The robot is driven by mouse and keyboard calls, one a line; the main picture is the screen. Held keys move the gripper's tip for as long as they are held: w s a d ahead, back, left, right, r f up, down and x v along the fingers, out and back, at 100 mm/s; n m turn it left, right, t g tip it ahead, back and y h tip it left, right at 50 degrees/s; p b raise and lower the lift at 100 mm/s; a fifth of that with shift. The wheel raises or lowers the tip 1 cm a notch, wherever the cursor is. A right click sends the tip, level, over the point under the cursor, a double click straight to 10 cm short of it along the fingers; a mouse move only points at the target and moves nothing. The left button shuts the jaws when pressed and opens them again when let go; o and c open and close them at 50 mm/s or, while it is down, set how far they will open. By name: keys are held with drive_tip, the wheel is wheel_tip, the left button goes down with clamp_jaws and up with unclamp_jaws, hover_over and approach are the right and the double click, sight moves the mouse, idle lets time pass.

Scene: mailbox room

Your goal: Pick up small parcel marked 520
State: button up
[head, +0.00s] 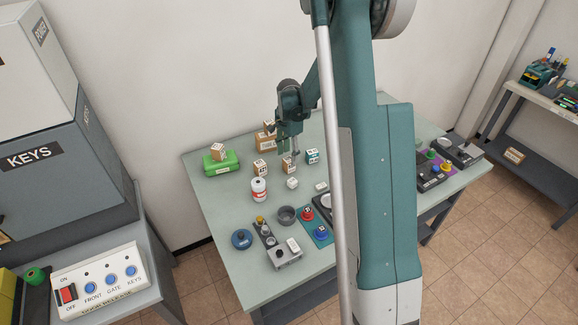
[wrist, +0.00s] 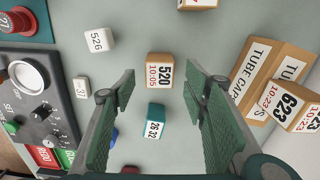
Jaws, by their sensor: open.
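The small parcel marked 520 (wrist: 159,72) is a brown box with a white label showing 520 and 10-05. In the wrist view it lies in line with the gap between my fingertips. In the head view a brown parcel (head: 288,166), which seems to be the same one, stands on the green table (head: 222,252) directly below my gripper. My gripper (wrist: 160,79) is open and empty, its two fingers spread to either side of the parcel in the picture. I cannot tell exactly how far above it the tips are. In the head view my gripper (head: 290,150) points down.
A teal cube marked 26-32 (wrist: 155,121) stands close to the parcel. A white cube marked 526 (wrist: 99,40) lies left. A larger box marked TUBE CAPS (wrist: 252,72) and a parcel marked 623 (wrist: 291,108) are right. A red-and-white can (head: 259,190) stands nearby.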

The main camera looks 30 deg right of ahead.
sight(289, 159)
drive_tip(key=shift+f, duration=2.15)
drive_tip(key=c, duration=1)
